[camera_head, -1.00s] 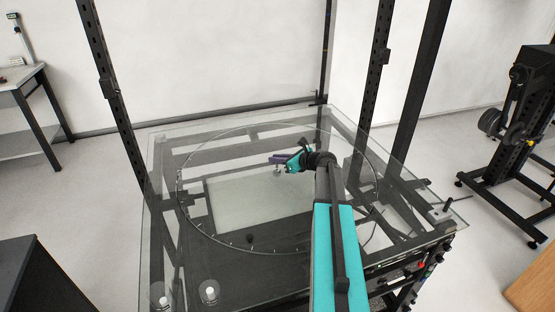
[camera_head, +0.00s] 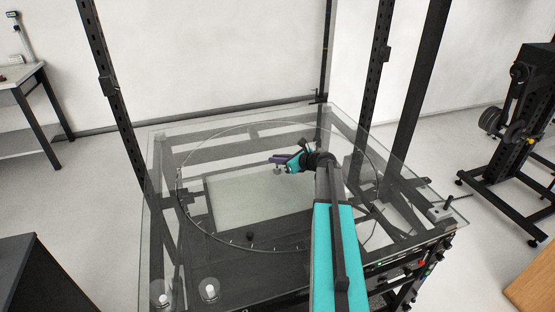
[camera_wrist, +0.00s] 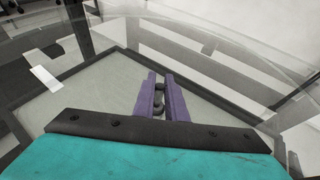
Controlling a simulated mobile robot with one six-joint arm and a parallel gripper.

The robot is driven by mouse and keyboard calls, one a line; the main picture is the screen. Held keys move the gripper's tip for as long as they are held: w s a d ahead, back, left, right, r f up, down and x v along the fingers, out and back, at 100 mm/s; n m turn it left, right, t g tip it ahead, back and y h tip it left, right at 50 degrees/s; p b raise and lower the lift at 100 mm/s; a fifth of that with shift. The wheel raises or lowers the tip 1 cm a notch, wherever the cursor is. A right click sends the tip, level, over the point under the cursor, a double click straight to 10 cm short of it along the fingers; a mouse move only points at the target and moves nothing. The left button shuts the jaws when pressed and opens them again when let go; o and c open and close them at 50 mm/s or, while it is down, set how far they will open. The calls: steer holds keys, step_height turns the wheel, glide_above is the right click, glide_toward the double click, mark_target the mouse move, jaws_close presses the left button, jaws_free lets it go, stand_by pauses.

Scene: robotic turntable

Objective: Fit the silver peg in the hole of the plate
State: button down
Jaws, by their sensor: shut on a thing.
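My gripper (camera_head: 276,160) is over the far middle of the glass turntable, with its purple fingers pointing left in the head view. In the wrist view the gripper (camera_wrist: 160,78) is shut on a small, dark grey, rounded piece between the fingers. A small grey piece, likely the silver peg (camera_head: 277,171), shows just below the fingers in the head view. Its full shape is hidden, and I cannot tell whether it touches anything below. I cannot make out the plate or its hole in either view.
The round glass turntable (camera_head: 190,222) sits on a dark frame with posts around it. Two white cylindrical pieces (camera_head: 210,291) stand at the front left, and a small black knob (camera_head: 250,237) is near the front rim. A white strip (camera_wrist: 45,77) shows left in the wrist view.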

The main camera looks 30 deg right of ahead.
steer(key=shift+f+b, duration=0.35)
steer(key=shift+f, duration=0.7)
stand_by(0.5)
steer(key=c, duration=1.7)
jaws_free()
steer(key=shift+s, duration=0.1)
steer(key=b+v, duration=0.2)
steer(key=v, duration=1)
steer(key=shift+b+v, duration=0.3)
steer(key=shift+v, duration=0.55)
steer(key=shift+r, duration=0.2)
